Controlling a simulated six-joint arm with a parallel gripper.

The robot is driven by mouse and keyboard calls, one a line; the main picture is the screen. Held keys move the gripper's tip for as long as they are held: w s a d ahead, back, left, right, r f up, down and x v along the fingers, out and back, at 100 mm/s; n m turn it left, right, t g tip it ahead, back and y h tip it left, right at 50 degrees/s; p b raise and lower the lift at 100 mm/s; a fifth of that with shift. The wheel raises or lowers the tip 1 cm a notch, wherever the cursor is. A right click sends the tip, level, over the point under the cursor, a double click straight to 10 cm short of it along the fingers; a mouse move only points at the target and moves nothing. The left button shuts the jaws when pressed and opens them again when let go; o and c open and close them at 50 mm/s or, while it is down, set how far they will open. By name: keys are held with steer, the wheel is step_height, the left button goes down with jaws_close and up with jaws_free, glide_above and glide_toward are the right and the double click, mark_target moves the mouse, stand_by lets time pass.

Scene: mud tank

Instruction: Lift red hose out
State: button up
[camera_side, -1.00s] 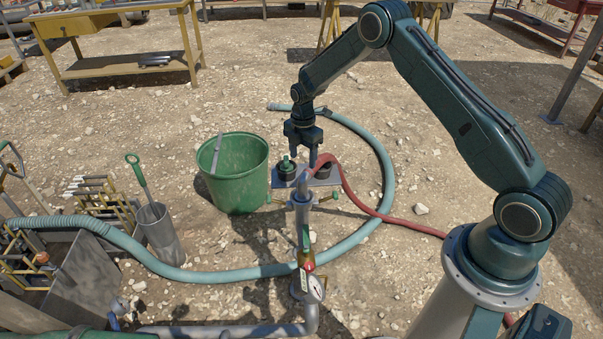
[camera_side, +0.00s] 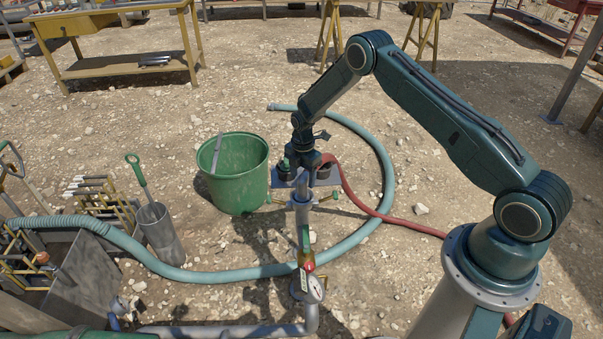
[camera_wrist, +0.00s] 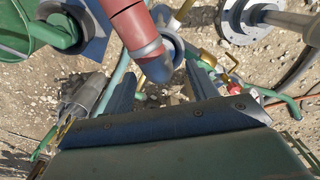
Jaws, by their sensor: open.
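The red hose (camera_side: 362,204) runs over the gravel from the right and arches up to the small grey stand, where my gripper (camera_side: 303,170) is now low. In the wrist view the red hose end (camera_wrist: 130,24) has a grey collar and points down at a grey round fitting. My gripper (camera_wrist: 162,82) is open, with one finger on each side of the hose's grey end. I cannot tell whether either finger touches it.
A green bucket (camera_side: 238,185) stands close left of my gripper. A thick teal hose (camera_side: 384,165) curves around the stand. A gauge (camera_side: 314,289) and a red-handled valve sit on the pipe in front. Open gravel lies to the right and behind.

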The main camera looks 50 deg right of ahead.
mark_target(302, 185)
steer(key=shift+f, duration=2.4)
steer(key=shift+c, duration=0.5)
jaws_close()
steer(key=shift+w+r, duration=0.1)
steer(key=shift+r, duration=0.05)
step_height(302, 185, up, 20)
